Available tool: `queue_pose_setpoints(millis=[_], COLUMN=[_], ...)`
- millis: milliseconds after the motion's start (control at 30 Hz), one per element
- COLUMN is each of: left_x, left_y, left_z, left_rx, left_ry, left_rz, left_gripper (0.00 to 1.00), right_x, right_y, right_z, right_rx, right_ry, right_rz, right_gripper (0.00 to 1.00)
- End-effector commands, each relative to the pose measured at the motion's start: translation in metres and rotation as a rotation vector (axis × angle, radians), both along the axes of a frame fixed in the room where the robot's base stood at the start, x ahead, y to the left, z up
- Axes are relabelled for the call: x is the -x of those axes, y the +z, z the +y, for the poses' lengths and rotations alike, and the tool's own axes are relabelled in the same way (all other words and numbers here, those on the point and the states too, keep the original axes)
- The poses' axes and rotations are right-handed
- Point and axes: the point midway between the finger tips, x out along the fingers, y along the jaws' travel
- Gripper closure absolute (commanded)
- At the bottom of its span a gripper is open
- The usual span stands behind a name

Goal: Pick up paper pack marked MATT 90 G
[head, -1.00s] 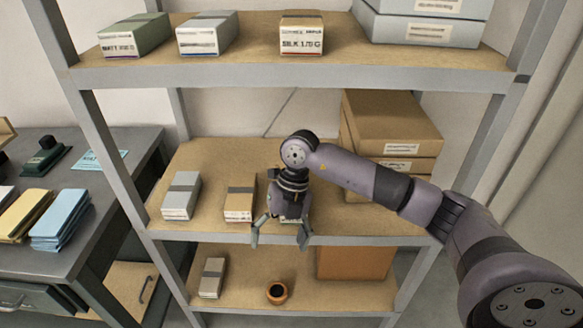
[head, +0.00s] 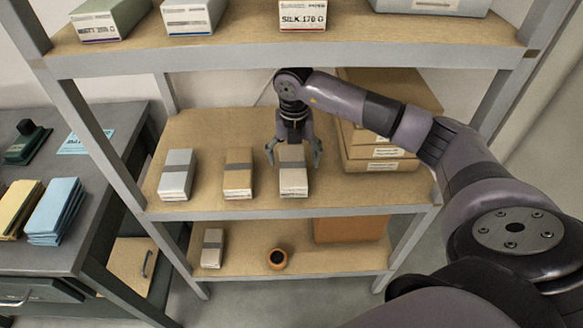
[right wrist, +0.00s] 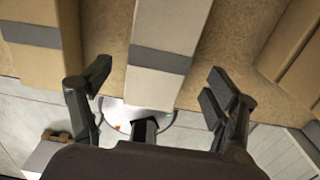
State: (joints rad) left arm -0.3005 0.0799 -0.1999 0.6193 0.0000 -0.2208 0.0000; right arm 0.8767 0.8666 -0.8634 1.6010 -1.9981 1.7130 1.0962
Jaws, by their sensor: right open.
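On the middle shelf a pale pack with a grey band (head: 294,183) stands between the spread fingers of my right gripper (head: 294,157). The right gripper is open. In the right wrist view the pale pack (right wrist: 168,35) runs between the two fingers (right wrist: 158,83), with a gap on each side. The label on its front is too small to read. A green-grey pack (head: 108,18) on the top shelf at left has a front label that I cannot read in full. My left gripper is not in view.
A tan pack (head: 238,175) and a grey-white pack (head: 177,176) stand left of the pale pack. Brown boxes (head: 380,150) are stacked on its right. The top shelf edge (head: 290,62) runs above my gripper. A small pot (head: 277,259) stands on the lower shelf.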

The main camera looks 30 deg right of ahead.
Motion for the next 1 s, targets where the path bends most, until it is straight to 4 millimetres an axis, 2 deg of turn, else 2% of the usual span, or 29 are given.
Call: queue_pose_setpoints(millis=[300, 600, 1000], left_x=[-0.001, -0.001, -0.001], left_y=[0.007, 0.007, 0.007], left_z=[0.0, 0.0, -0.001], left_rx=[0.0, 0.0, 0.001], left_ry=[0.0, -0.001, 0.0], left_rz=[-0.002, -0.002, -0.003], left_gripper=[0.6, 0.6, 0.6], right_x=[-0.004, -0.005, -0.005], right_y=[-0.043, -0.048, -0.048], right_z=[-0.002, -0.002, -0.002], right_rx=[-0.001, 0.0, 0.0], right_ry=[0.001, 0.001, 0.001], right_rz=[0.002, 0.0, 0.0], right_gripper=[0.18, 0.18, 0.45])
